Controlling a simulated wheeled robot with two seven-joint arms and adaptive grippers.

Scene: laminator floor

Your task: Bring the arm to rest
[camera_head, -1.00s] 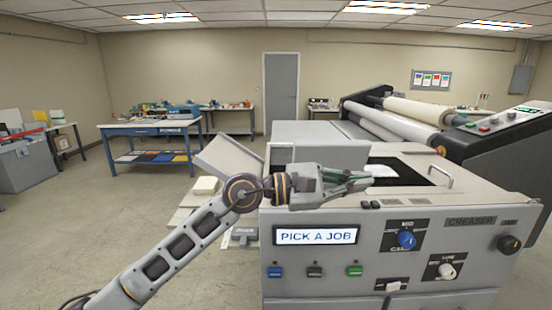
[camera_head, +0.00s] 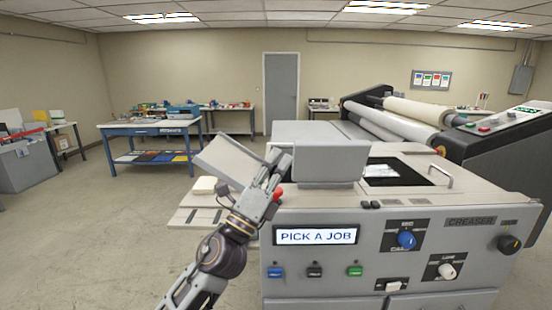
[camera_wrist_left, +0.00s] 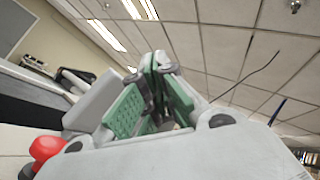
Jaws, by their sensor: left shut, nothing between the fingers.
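My left arm comes in from the bottom of the head view, left of the middle, and my left gripper (camera_head: 277,163) points up beside the creaser's left end. In the left wrist view the left gripper (camera_wrist_left: 158,62) has its green-padded fingers shut with nothing between them, pointing toward the ceiling. The grey creaser (camera_head: 330,270) stands at the right with a lit display (camera_head: 315,236) reading PICK A JOB. A red knob (camera_head: 279,194) shows right beside the gripper, and it also appears in the left wrist view (camera_wrist_left: 46,148). My right gripper is not in view.
A grey tilted panel (camera_head: 228,160) and a side shelf (camera_head: 190,218) lie behind and left of the gripper. The laminator (camera_head: 400,125) with its rollers stands at the back right. A blue workbench (camera_head: 150,131) stands further back left.

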